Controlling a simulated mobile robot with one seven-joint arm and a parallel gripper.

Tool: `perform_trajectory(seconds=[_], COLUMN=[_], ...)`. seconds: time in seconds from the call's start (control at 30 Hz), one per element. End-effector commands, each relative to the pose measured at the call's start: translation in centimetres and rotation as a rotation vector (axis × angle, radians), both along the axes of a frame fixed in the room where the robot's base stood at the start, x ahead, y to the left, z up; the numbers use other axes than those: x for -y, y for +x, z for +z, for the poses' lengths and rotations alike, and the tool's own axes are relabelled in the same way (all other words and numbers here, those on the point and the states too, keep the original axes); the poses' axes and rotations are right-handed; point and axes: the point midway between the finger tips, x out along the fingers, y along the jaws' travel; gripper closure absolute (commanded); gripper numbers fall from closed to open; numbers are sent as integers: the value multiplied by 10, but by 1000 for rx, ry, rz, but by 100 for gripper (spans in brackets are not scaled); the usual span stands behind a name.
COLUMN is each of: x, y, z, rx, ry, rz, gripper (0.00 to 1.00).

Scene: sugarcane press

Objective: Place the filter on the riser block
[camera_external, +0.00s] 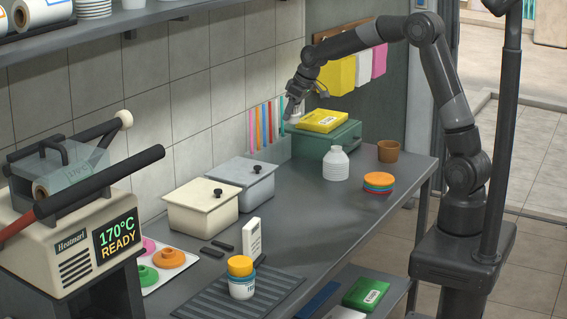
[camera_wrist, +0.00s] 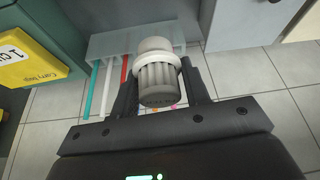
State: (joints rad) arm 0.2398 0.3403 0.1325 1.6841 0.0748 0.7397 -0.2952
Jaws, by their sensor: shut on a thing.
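The filter (camera_wrist: 158,80) is a grey ribbed cylinder with a pale collar and cap. It sits between the two fingers of my gripper (camera_wrist: 158,72), which is shut on it. In the external view my gripper (camera_external: 291,117) is above the back of the counter, by the wall, left of the green block (camera_external: 322,146); the filter is too small to make out there. This green block looks like the riser block, though I cannot be sure. A yellow carry-bag pack (camera_external: 323,121) lies on its top. The pack also shows at the left in the wrist view (camera_wrist: 25,58).
A clear holder with colored straws (camera_external: 265,125) stands by the wall near my gripper. A white bottle (camera_external: 336,164), colored lids (camera_external: 378,182) and a brown cup (camera_external: 388,151) stand in front and right. Two lidded bins (camera_external: 203,210) stand left.

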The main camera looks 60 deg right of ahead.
Motion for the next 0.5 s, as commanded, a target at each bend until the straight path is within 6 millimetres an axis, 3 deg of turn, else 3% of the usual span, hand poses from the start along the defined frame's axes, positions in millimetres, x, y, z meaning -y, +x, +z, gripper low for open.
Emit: perform_trajectory(seconds=[0.1,0.23,0.5], x=[0,0,-58], y=[0,0,6], z=[31,56,52], rx=[4,3,-1], ry=[-1,-1,0], rz=[1,0,88], gripper=[80,80,80])
